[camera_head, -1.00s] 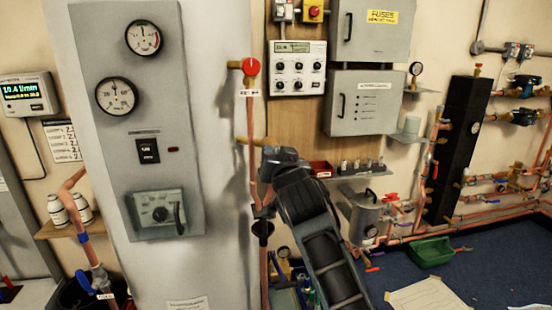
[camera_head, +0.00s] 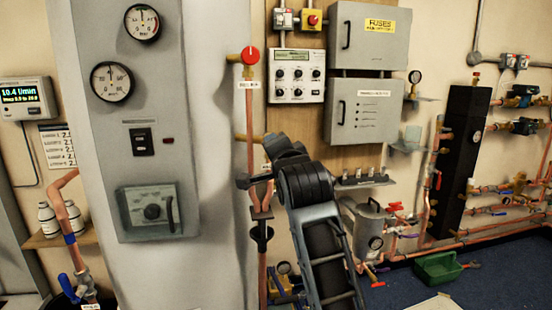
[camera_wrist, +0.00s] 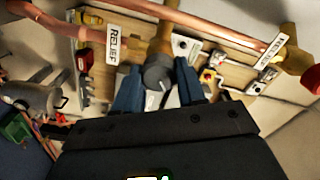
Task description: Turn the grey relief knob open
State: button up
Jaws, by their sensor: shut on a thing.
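The grey relief knob (camera_wrist: 157,76) sits on a brass valve body (camera_wrist: 152,35) in the wrist view, with a white RELIEF tag (camera_wrist: 112,45) beside it. My gripper (camera_wrist: 159,86) has its two blue fingers on either side of the knob, shut on it. The knob's far side is partly hidden by the fitting. In the head view my arm reaches to the vertical copper pipe (camera_head: 250,115), and the gripper end (camera_head: 247,181) is at that pipe's lower part. The knob itself is too small to make out there.
A red knob (camera_head: 250,56) tops the same pipe. A grey panel with gauges (camera_head: 160,180) stands close at left. A control box (camera_head: 297,76) and grey fuse boxes (camera_head: 368,36) hang behind.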

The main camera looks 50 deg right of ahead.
jog(key=shift+f+m+b, duration=0.1)
jog(key=shift+m+b, duration=0.25)
jog(key=shift+m, duration=0.25)
jog(key=o, duration=1.1)
jog(key=shift+c, duration=0.2)
jog(key=shift+s, duration=0.1)
jog(key=v, duration=0.7)
jog(key=shift+s+a+b, duration=0.2)
jog(key=shift+s+b, duration=0.05)
jog(key=shift+b, duration=0.2)
